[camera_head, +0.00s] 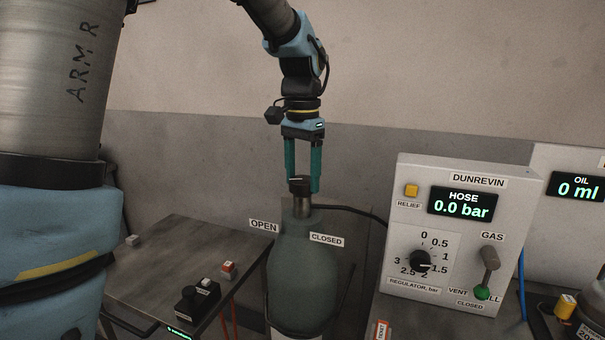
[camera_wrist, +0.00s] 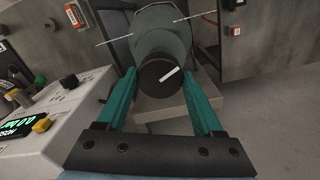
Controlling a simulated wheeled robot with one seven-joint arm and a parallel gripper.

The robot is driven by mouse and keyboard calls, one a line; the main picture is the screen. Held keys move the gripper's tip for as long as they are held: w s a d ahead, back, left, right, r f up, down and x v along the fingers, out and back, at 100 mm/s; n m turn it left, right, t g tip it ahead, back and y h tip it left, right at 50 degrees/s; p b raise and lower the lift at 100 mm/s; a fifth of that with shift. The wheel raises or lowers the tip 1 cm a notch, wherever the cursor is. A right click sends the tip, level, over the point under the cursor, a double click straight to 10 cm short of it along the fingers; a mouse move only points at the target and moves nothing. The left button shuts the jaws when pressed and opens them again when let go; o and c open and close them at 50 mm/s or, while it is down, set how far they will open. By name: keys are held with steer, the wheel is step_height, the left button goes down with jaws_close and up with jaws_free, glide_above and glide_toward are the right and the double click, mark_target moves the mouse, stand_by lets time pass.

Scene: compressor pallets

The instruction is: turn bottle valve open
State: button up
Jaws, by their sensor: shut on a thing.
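The gas bottle (camera_head: 305,270) is grey-green and stands upright between a bench and a panel. Its black valve knob (camera_head: 299,187) sits on a metal neck at the top, between an OPEN label (camera_head: 264,226) on the left and a CLOSED label (camera_head: 326,240) on the right. My gripper (camera_head: 302,184) comes straight down from above, its teal fingers on either side of the knob, shut on it. In the wrist view the knob (camera_wrist: 160,76) shows a white pointer line slanting up to the right, with a finger at each side.
A grey DUNREVIN panel (camera_head: 455,225) stands right of the bottle; its hose display reads 0.0 bar. It carries a regulator dial (camera_head: 420,261) and a gas lever (camera_head: 489,262). A dark bench (camera_head: 170,275) stands at the left. An oil display (camera_head: 577,187) reads 0 ml.

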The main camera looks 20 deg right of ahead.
mark_target(302, 179)
steer(key=shift+n, duration=0.6)
steer(key=o, duration=1.4)
steer(key=shift+c, duration=0.2)
steer(key=shift+r, duration=0.1)
step_height(302, 179, up, 11)
steer(key=b, duration=0.1)
steer(key=shift+b, duration=0.4)
steer(key=shift+f, duration=0.2)
steer(key=w+a+f+n, duration=0.3)
steer(key=a+f+n, duration=0.2)
steer(key=a+f, duration=1)
steer(key=s+a+f+n, duration=0.2)
steer(key=s+a+f, duration=0.1)
steer(key=a, duration=0.4)
steer(key=s+a+f+n+t, duration=0.1)
steer(key=s+a+f+n, duration=0.2)
steer(key=a+f, duration=0.3)
steer(key=shift+s+a+t, duration=0.3)
steer(key=shift+s+a, duration=0.2)
steer(key=shift+a, duration=0.4)
